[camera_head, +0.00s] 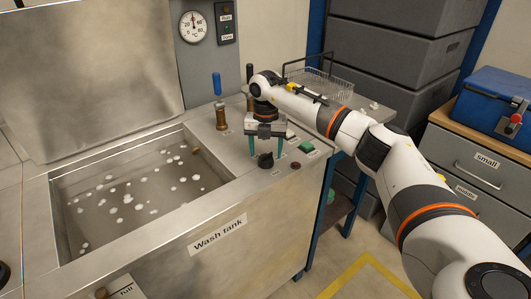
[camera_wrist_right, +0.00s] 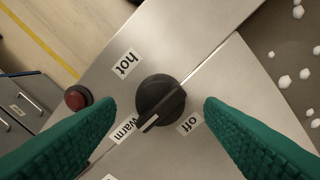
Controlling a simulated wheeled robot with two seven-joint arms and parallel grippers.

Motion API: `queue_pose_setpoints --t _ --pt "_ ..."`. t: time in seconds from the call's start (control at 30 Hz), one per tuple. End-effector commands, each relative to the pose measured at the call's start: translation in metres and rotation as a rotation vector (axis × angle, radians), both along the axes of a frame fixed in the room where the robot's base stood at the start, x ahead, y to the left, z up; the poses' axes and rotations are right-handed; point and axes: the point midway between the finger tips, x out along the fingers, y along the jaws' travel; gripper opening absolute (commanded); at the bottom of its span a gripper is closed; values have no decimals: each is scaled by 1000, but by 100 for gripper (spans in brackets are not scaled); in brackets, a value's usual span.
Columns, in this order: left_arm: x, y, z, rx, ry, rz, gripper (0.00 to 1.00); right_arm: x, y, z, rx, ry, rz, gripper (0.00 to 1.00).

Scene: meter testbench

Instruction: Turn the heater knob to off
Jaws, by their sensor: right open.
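The heater knob is a round black knob (camera_head: 265,160) on the right part of the steel wash tank top. In the right wrist view the knob (camera_wrist_right: 161,100) shows a raised bar with a white mark at its lower-left end, closest to the "warm" label (camera_wrist_right: 126,130). The "off" label (camera_wrist_right: 189,124) is at the knob's lower right and "hot" (camera_wrist_right: 126,63) at its upper left. My right gripper (camera_head: 266,147) points down over the knob. Its green fingers are open on either side of the knob, with gaps. My left gripper is out of view.
The open water basin (camera_head: 130,200) with white floating bits is to the left. A wire basket (camera_head: 322,85) stands behind my right arm.

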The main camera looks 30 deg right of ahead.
Motion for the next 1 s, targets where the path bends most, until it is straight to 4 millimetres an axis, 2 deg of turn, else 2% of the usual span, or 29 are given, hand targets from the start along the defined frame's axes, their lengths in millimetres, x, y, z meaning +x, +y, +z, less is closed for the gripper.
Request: queue_pose_setpoints --t 0.2,0.5,0.53,0.8,1.0 --pt "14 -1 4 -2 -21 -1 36 0 0 -20 1 -1 1 63" --pt "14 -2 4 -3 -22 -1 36 0 0 -23 0 -1 1 63" --pt "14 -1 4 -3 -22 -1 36 0 0 -23 0 -1 1 61" --pt "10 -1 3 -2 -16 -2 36 0 0 -23 0 -1 0 19" --pt "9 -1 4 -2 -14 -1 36 0 0 -22 0 -1 13 19"
